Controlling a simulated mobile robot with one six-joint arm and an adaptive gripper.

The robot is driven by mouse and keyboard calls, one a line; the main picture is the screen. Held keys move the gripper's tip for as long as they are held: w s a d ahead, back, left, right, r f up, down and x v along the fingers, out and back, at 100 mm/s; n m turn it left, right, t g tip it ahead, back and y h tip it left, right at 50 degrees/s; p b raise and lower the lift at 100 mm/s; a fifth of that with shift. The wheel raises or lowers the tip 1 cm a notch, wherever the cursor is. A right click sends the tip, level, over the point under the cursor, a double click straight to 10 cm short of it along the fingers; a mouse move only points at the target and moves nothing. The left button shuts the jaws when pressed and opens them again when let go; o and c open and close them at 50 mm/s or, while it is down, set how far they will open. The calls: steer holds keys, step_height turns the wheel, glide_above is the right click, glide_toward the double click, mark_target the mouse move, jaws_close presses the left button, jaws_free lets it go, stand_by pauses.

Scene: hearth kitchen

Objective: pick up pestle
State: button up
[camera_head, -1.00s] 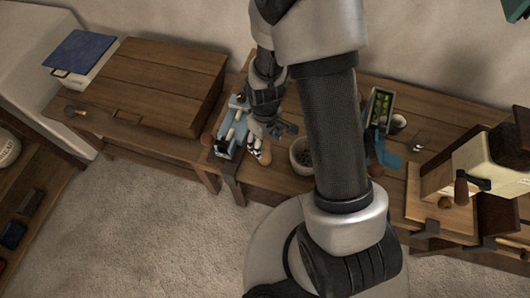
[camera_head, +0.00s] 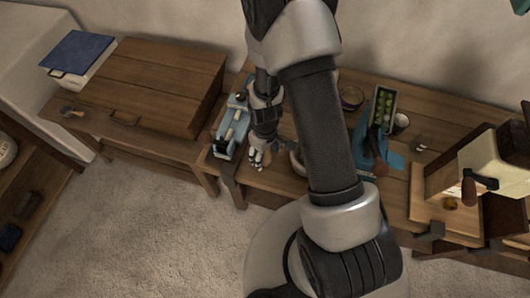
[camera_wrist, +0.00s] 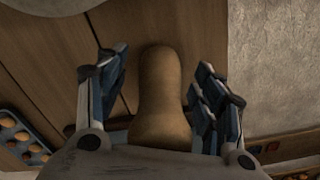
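The pestle (camera_wrist: 160,90), a smooth tan wooden piece with a rounded end, stands out in the middle of the wrist view. My gripper (camera_wrist: 158,92) is open, with one blue-grey finger on each side of the pestle. A gap shows between the pestle and each finger. The pestle's lower part is cut off by my gripper's body in that view. In the head view my gripper (camera_head: 257,160) is low over the front edge of the table (camera_head: 270,187), and I cannot make out the pestle there.
A pale bowl (camera_head: 296,160) is partly hidden behind my arm, just right of my gripper. A blue device (camera_head: 232,133) stands close on the left. A blue stand with a green-filled tray (camera_head: 383,106) and a cup (camera_head: 401,121) are further right.

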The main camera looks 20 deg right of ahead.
jaws_close()
stand_by(0.6)
